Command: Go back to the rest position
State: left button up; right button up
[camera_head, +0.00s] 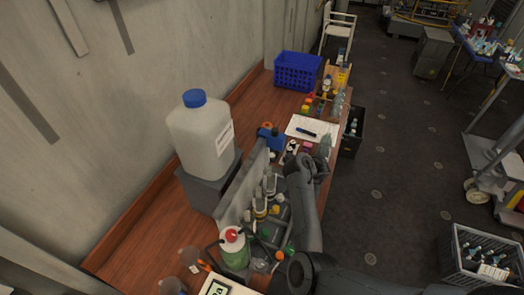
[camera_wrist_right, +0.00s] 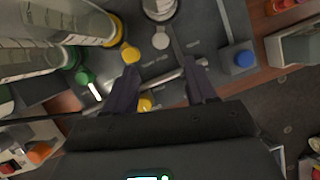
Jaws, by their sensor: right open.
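My right arm (camera_head: 305,205) reaches over the wooden table's right edge in the head view, beside a grey rack of bottles. The gripper end is mostly hidden there by the arm. In the wrist view my right gripper (camera_wrist_right: 163,82) is open, its two dark fingers apart over the grey rack (camera_wrist_right: 212,35). A slim metallic piece (camera_wrist_right: 175,74) shows between and behind the fingers; I cannot tell whether anything touches it. Nothing is visibly held. My left gripper is not in view.
A white jug (camera_head: 200,140) with a blue cap stands on a grey block. Several capped bottles (camera_head: 262,205) stand close to my right arm. A blue crate (camera_head: 297,72) is at the table's far end. Open floor (camera_head: 400,150) lies to the right.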

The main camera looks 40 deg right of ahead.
jog(key=s+d+f+g, duration=0.1)
jog(key=s+f, duration=0.2)
jog(key=s, duration=0.2)
jog(key=s+d+f+g, duration=0.1)
jog(key=s+f, duration=0.2)
jog(key=s, duration=0.2)
jog(key=s+f+n+g+h, duration=0.1)
jog(key=s+f, duration=0.3)
jog(key=shift+s+d+f+g, duration=0.1)
jog(key=shift+s+d+g, duration=0.2)
jog(key=shift+s+d, duration=0.1)
jog(key=s+d+n+h, duration=0.2)
jog(key=s+n, duration=0.1)
jog(key=s, duration=0.3)
jog(key=s+a+r+n+t, duration=0.1)
jog(key=s+a+r+n, duration=0.15)
jog(key=a+n, duration=0.7)
jog(key=s+a+r+n, duration=0.2)
jog(key=a+r+n, duration=0.2)
jog(key=a+n, duration=0.55)
jog(key=a+r+n+t+y, duration=0.2)
jog(key=a+r+n, duration=0.75)
jog(key=n, duration=0.25)
notch_tip(320, 180, up, 11)
jog(key=p, duration=1.2)
jog(key=shift+w+a, duration=0.25)
jog(key=shift+w, duration=0.05)
